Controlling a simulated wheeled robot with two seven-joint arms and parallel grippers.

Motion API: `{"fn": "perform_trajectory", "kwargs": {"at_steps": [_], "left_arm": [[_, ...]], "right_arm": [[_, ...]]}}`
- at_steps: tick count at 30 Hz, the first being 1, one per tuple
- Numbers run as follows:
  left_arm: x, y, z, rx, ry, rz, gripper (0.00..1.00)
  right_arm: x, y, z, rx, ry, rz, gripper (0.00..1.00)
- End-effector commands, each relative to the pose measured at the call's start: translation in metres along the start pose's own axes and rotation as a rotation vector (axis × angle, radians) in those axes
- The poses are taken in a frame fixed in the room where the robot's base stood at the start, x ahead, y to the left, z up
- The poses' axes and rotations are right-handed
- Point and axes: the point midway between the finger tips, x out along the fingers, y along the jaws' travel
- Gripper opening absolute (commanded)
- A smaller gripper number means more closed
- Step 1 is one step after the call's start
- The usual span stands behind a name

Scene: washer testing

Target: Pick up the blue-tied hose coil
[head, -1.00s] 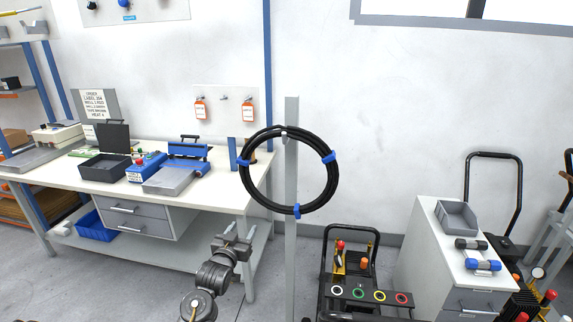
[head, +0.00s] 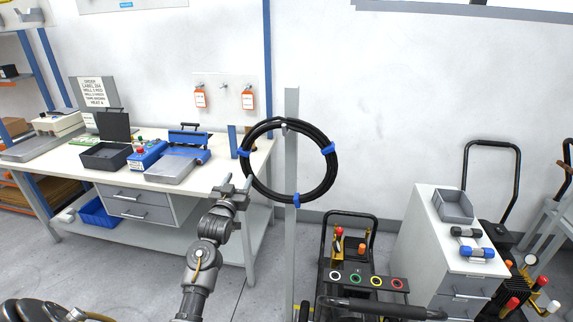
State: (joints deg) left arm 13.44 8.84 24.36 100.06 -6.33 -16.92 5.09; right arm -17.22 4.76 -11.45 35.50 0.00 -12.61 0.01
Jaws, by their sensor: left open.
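The hose coil (head: 328,183) is a black ring with several blue ties. It hangs from a peg near the top of a grey upright post (head: 292,105). My left gripper (head: 237,183) is open and empty at the lower left of the coil, close to its left edge in the picture. I cannot tell whether it touches the coil. My right gripper does not show in the head view.
A workbench (head: 225,172) with trays and a blue device (head: 185,148) stands at the left. A black trolley (head: 345,262) stands right of the post. A white drawer cabinet (head: 425,220) is farther right.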

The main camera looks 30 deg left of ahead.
Motion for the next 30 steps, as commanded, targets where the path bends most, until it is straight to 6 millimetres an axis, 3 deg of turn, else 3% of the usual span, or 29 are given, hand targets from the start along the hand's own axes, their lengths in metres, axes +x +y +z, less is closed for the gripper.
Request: {"fn": "perform_trajectory", "kwargs": {"at_steps": [7, 12, 21, 30], "left_arm": [[0.032, 0.007, -0.013, -0.003, -0.001, 0.0, 0.53], [0.049, 0.006, -0.008, -0.001, -0.001, 0.0, 0.53], [0.051, 0.007, -0.006, 0.0, 0.0, 0.0, 0.52], [0.051, 0.007, -0.006, -0.001, 0.0, 0.0, 0.13]], "right_arm": [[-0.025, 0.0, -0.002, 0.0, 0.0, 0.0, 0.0], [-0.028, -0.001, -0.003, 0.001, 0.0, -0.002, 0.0], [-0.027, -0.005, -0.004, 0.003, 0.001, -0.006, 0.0], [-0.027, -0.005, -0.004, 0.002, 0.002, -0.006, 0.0]]}}
